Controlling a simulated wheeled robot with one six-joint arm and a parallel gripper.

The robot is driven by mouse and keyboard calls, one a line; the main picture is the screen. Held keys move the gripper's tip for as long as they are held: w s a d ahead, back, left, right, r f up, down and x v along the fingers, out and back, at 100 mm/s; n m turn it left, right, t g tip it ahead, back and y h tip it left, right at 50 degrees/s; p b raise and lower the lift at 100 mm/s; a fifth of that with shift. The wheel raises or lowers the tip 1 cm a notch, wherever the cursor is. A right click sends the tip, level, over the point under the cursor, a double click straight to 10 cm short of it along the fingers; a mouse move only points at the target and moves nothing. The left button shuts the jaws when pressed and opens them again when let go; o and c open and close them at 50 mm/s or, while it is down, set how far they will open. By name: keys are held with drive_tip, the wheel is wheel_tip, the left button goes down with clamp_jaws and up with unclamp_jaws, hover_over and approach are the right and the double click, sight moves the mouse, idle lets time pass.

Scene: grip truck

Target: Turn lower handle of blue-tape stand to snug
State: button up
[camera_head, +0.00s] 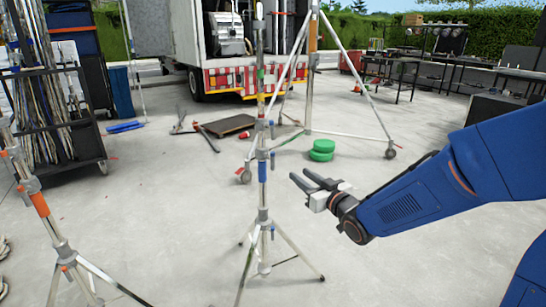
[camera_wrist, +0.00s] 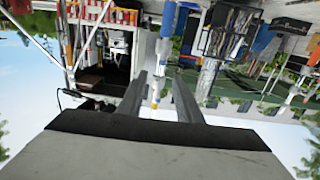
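The blue-tape stand is a thin metal light stand (camera_head: 263,195) on spread tripod legs, upright near the middle of the head view. Blue tape (camera_head: 263,171) wraps its pole. A collar with a small handle (camera_head: 271,231) sits below the tape, just above the legs; its exact turn is too small to tell. My gripper (camera_head: 302,181) is right of the pole at about tape height, apart from it, with its fingers pointing left. The fingers are parted and empty. In the upside-down wrist view, a pale pole (camera_wrist: 164,48) shows beyond the open gripper (camera_wrist: 160,76).
An orange-taped stand (camera_head: 39,204) is at left. A larger wheeled stand (camera_head: 309,75) and green discs (camera_head: 321,150) are behind. A pipe rack (camera_head: 60,120) is at far left, a truck (camera_head: 240,78) at the back. The floor around the blue-tape stand's right side is clear.

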sight(274, 156)
drive_tip(key=x, duration=1.7)
drive_tip(key=shift+w+a+r, duration=0.1)
drive_tip(key=shift+a+r, duration=0.1)
drive_tip(key=shift+a, duration=0.4)
clamp_jaws()
